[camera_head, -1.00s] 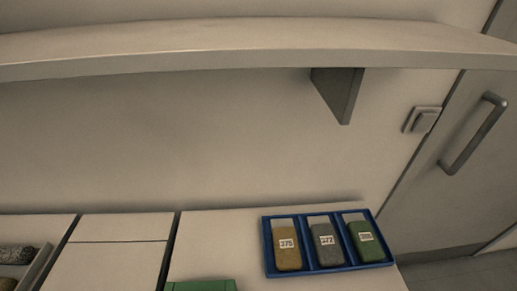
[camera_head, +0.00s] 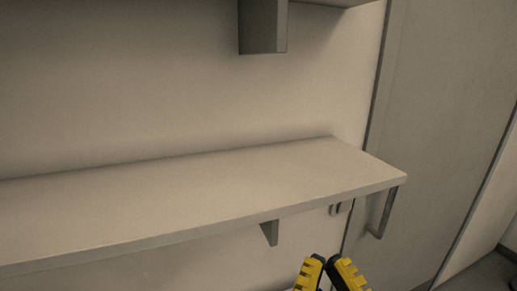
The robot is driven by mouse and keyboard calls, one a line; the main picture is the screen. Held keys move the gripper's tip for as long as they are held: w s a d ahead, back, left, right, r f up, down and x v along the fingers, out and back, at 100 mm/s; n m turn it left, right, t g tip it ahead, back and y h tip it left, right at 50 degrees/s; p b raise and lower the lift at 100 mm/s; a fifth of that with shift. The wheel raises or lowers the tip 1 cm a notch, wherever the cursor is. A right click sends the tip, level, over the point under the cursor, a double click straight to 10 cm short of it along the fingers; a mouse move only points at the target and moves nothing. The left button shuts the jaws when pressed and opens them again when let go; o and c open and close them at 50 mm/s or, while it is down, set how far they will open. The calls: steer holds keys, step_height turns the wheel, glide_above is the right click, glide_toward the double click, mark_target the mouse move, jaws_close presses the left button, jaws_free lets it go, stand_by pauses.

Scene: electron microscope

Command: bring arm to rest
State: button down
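My gripper (camera_head: 326,261) shows at the bottom edge, right of the middle. Its two yellow-and-black fingers lean toward each other, and their tips are close together at the top. I see nothing between the tips. The lower part of the gripper and the rest of my arm are cut off by the frame, so I cannot tell for sure whether it is shut. The gripper appears in front of and below the front edge of a pale wall shelf (camera_head: 200,195).
The pale shelf runs from the left edge to the right of the middle, with a grey bracket (camera_head: 270,232) under it. Another bracket (camera_head: 263,25) hangs from a higher shelf. A door (camera_head: 445,130) with a metal handle (camera_head: 382,214) stands at right. The shelf's visible top is bare.

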step_height(320, 180, up, 36)
steer(key=p, duration=3.2)
steer(key=shift+f+p, duration=0.25)
steer(key=shift+p, duration=0.1)
steer(key=shift+w, duration=0.1)
